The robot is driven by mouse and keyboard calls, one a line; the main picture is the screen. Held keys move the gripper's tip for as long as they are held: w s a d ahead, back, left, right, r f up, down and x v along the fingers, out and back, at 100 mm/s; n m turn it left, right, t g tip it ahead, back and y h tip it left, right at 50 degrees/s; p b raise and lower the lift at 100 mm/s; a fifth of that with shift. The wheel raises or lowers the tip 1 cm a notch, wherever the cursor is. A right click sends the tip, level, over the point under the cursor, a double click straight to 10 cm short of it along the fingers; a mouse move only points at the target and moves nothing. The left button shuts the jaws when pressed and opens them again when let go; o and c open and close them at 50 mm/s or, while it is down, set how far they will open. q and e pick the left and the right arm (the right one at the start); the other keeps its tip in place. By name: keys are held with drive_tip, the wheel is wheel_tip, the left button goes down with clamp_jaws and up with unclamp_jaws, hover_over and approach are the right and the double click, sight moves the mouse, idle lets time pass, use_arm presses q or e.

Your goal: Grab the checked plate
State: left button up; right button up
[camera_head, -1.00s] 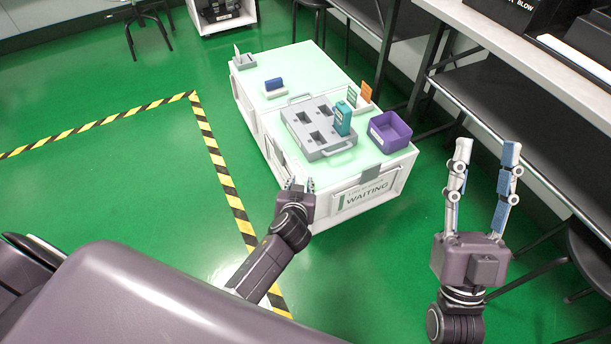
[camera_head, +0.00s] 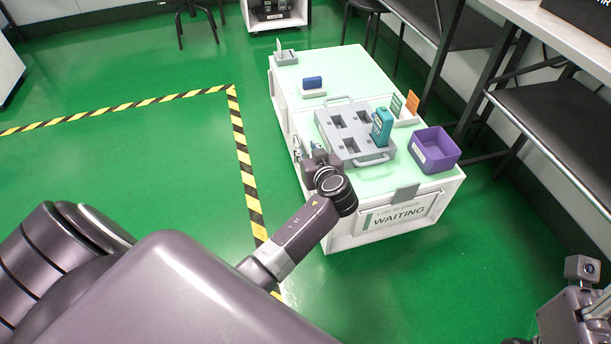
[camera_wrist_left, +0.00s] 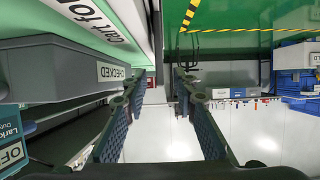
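The checked plate is a grey plate (camera_head: 350,151) with several dark square sockets and a handle at each end, lying on the pale green cart top. A teal tester (camera_head: 382,128) stands in one of its sockets. In the left wrist view the plate's side (camera_wrist_left: 50,68) shows at the left, with a CHECKED label. My left gripper (camera_head: 309,149) is beside the plate's left edge, with its fingers apart. In the left wrist view the open gripper (camera_wrist_left: 158,90) has nothing between its fingertips. My right gripper is only partly in view at the lower right, its fingers unclear.
A purple bin (camera_head: 434,149) stands right of the plate on the cart (camera_head: 340,66). A blue tester in a small holder (camera_head: 313,84) lies behind it. An orange and a green card stand in a rack (camera_head: 407,108).

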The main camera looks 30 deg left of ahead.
use_arm(q)
drive_tip(key=shift+x, duration=0.8)
drive_tip(key=shift+c, duration=0.4)
clamp_jaws()
